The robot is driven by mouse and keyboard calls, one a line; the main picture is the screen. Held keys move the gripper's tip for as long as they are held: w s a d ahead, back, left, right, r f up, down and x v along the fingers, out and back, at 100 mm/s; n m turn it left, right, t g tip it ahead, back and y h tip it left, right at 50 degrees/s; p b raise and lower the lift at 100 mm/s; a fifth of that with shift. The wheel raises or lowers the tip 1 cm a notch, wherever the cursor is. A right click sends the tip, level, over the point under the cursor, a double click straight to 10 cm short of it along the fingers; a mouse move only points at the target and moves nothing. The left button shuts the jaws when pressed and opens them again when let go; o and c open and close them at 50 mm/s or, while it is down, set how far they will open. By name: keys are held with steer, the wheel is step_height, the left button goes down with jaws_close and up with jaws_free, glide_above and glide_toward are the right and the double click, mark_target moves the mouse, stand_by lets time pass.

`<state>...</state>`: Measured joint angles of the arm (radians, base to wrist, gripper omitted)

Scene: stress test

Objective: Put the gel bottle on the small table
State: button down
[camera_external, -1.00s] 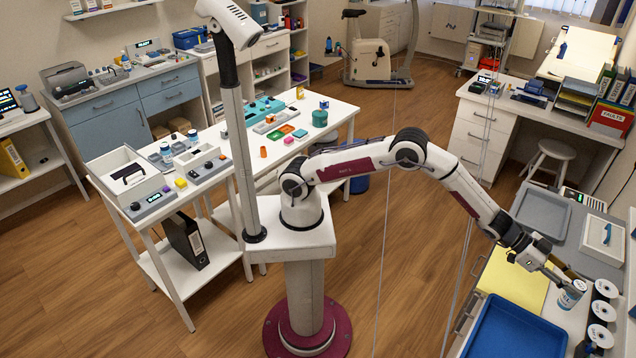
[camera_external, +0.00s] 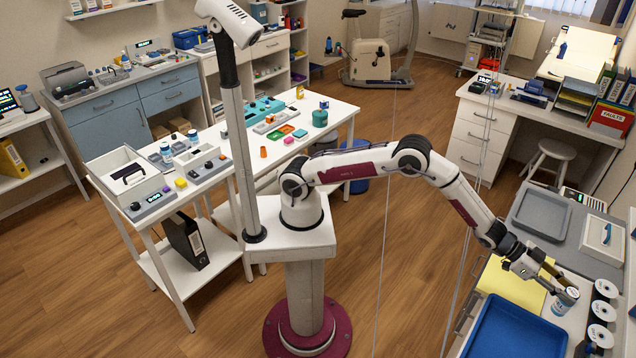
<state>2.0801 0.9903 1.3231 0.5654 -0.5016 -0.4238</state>
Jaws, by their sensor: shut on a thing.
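My gripper (camera_external: 557,285) is at the right of the view, above the workbench along the right edge. It is shut on a small white bottle with a blue label (camera_external: 565,301), which seems to be the gel bottle. The bottle looks slightly tilted; whether it touches the bench is hard to tell. Which piece of furniture is the small table is not clear; a white table (camera_external: 338,104) with small items stands behind my base, and a low round stool (camera_external: 557,149) stands at the right.
A blue tray (camera_external: 515,328), a yellow sheet (camera_external: 510,283) and a row of white discs (camera_external: 601,312) lie close around the bottle. A grey tray (camera_external: 541,213) is farther back. Thin vertical lines cross the view near my arm. The wooden floor (camera_external: 410,260) is open.

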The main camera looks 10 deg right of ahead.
mark_target(555, 303)
steer(key=shift+f, duration=1.45)
steer(key=shift+f, duration=1.85)
steer(key=shift+f, duration=0.1)
steer(key=c, duration=1.6)
jaws_free()
steer(key=shift+w+a+r, duration=0.25)
steer(key=shift+w+a, duration=0.15)
steer(key=shift+v, duration=5.35)
